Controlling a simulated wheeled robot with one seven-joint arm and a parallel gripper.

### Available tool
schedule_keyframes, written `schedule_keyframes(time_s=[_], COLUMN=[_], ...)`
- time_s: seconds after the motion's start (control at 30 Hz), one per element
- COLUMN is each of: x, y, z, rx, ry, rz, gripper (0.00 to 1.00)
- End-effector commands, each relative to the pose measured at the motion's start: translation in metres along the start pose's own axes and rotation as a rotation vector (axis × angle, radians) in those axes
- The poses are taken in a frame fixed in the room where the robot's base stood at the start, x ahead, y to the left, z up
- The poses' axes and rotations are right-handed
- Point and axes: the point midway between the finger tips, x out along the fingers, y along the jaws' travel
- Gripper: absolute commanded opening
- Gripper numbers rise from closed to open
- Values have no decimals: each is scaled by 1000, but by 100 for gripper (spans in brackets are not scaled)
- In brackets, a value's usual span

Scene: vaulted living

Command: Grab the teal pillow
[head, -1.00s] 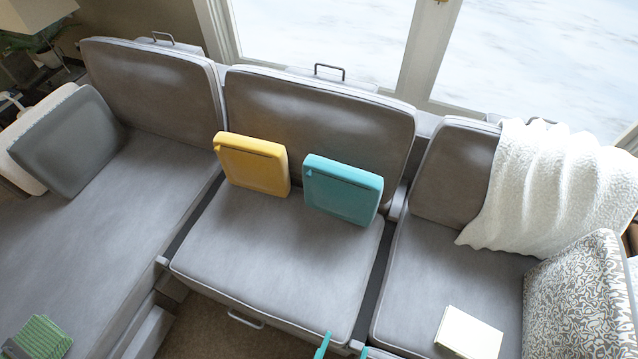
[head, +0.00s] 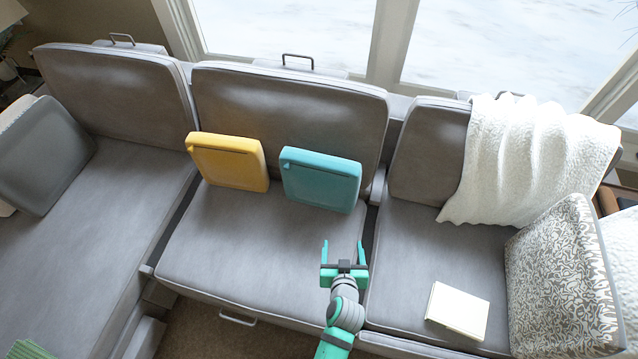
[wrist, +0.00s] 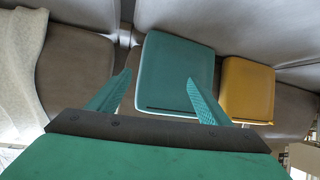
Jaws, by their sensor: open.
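The teal pillow (head: 321,180) leans against the backrest of the middle sofa seat in the head view. In the wrist view the teal pillow (wrist: 176,74) is in the middle of the picture, beyond the fingertips. My gripper (head: 345,246) is open and empty, over the right front part of the middle seat, nearer the camera than the pillow and apart from it. In the wrist view my gripper (wrist: 160,82) has its two teal fingers spread, with part of the pillow showing between them.
A yellow pillow (head: 228,161) leans just left of the teal one. A white book (head: 457,311) lies on the right seat. A white blanket (head: 525,160) drapes over the right backrest, and a patterned pillow (head: 562,280) stands at right. The middle seat's front (head: 240,250) is clear.

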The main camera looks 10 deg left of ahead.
Motion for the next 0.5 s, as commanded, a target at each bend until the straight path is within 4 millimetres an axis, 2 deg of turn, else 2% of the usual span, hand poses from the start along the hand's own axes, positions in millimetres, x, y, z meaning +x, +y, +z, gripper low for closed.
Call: schedule_keyframes(time_s=[0.03,0.2,0.4,0.5], x=[17,62,99,110], y=[5,16,34,43], z=[-14,-54,-111,-140], rx=[-17,-94,-208,-269], ry=[-1,-26,-42,-46], rz=[-21,-117,-238,-297], gripper=[72,72,72,72])
